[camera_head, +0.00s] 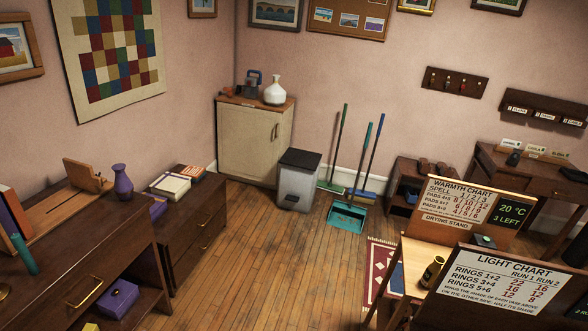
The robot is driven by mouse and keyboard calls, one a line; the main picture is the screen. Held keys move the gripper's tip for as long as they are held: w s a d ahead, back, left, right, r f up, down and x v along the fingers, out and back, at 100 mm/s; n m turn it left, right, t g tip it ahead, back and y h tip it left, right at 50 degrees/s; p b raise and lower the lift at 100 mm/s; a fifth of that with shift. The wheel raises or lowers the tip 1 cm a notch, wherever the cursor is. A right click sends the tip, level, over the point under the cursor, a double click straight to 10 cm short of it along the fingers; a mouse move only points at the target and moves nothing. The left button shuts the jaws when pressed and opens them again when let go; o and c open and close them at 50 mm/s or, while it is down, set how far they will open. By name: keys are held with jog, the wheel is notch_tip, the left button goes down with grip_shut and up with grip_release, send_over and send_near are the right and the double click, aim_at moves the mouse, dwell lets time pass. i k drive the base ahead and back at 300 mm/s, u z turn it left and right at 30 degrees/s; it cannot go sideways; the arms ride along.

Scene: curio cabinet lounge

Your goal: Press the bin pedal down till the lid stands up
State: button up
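The pedal bin (296,187) is a grey box with a dark lid (300,159). It stands on the wood floor near the back corner, in front of the cream cabinet. The lid lies flat and shut. A small dark part low on the bin's front (291,200) looks like the pedal, but it is too small to tell its position. My gripper is not in view, and nothing touches the bin.
A teal dustpan (346,217) and brooms (372,160) stand right of the bin. A dark drawer unit (200,235) is at left. Chart boards (512,285) and a light-topped stand (415,262) fill the lower right. The floor (260,265) before the bin is clear.

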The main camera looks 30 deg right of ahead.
aim_at(288, 197)
jog(key=z, duration=0.75)
jog(key=i, duration=4.25)
jog(key=z, duration=1.1)
